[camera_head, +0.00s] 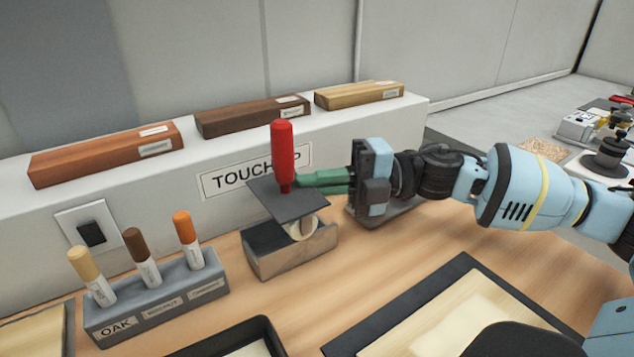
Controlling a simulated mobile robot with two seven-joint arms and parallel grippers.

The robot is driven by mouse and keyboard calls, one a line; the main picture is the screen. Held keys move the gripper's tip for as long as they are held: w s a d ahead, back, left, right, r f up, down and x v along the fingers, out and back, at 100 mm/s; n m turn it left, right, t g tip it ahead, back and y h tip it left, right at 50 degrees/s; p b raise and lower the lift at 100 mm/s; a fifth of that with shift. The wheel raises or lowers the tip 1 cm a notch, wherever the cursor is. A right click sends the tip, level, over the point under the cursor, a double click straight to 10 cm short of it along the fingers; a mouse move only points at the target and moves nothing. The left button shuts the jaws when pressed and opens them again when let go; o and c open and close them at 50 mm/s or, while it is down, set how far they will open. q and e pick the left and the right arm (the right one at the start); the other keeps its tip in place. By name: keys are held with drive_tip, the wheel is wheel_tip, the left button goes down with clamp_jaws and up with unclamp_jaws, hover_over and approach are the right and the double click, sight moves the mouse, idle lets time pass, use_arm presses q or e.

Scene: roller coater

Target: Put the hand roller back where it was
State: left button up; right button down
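The hand roller has an upright red handle (283,150), a tilted dark plate (283,203) below it and a pale roller (304,229) partly hidden under the plate. My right gripper (300,182) comes in from the right, with its green fingers at the lower end of the red handle; it appears shut on it. A grey metal cradle (290,260) stands on the wooden bench directly below. The pale roller shows at the cradle's upper right end; I cannot tell whether it rests in it. My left gripper is not in view.
A grey rack (160,308) with several labelled markers stands front left of the cradle. Wood blocks (252,117) lie on the white ledge (415,117) behind, above a "TOUCH" sign. A black-framed panel (455,268) and a black tray (262,325) lie in front.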

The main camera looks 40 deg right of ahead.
drive_tip(key=shift+f, duration=0.35)
drive_tip(key=shift+f+b, duration=0.2)
drive_tip(key=shift+b, duration=0.1)
drive_tip(key=c, duration=1.6)
unclamp_jaws()
drive_tip(key=shift+s, duration=0.1)
drive_tip(key=shift+f, duration=0.1)
